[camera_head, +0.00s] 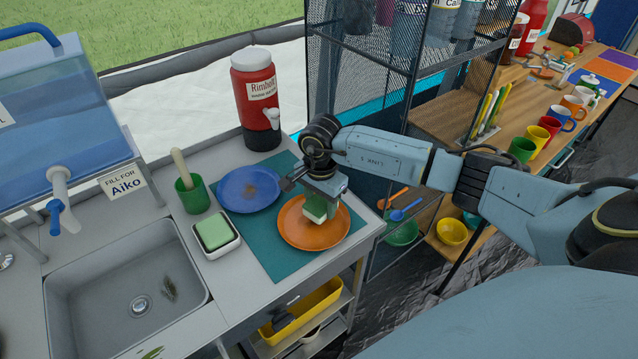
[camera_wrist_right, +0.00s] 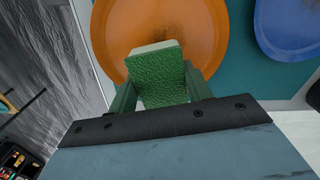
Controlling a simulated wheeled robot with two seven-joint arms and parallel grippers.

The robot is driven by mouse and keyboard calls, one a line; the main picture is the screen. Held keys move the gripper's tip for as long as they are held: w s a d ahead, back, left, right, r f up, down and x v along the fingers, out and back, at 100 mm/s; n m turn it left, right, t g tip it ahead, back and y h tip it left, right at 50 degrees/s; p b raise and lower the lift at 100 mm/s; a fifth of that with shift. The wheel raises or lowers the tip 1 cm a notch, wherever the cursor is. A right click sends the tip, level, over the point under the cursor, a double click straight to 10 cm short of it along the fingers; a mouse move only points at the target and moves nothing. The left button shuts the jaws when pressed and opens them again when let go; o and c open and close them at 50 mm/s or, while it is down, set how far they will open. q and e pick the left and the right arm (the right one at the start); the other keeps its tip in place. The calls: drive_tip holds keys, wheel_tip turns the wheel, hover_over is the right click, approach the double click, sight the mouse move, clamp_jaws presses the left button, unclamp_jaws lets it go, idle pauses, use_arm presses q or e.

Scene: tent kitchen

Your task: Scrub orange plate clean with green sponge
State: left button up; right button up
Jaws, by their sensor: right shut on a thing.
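The orange plate (camera_head: 325,238) lies on a teal mat (camera_head: 270,258) on the counter. My right gripper (camera_head: 318,203) is over the plate, shut on a green sponge (camera_head: 316,213) with a pale layer. In the right wrist view the sponge (camera_wrist_right: 160,75) is between the fingers, in front of the orange plate (camera_wrist_right: 205,35). I cannot tell whether the sponge touches the plate. A little brown dirt shows on the plate beside the sponge. My left gripper is not in view.
A blue plate (camera_head: 236,198) with a brown stain lies on the mat left of the orange plate. A second green sponge (camera_head: 214,231) sits in a white dish. A green cup (camera_head: 193,197), a red dispenser (camera_head: 255,95) and a sink (camera_head: 120,290) are nearby. A mesh rack (camera_head: 360,110) stands behind my right arm.

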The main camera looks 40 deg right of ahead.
drive_tip(key=shift+s+r+p, duration=0.1)
drive_tip(key=shift+r+p, duration=1.65)
drive_tip(key=shift+r, duration=1.05)
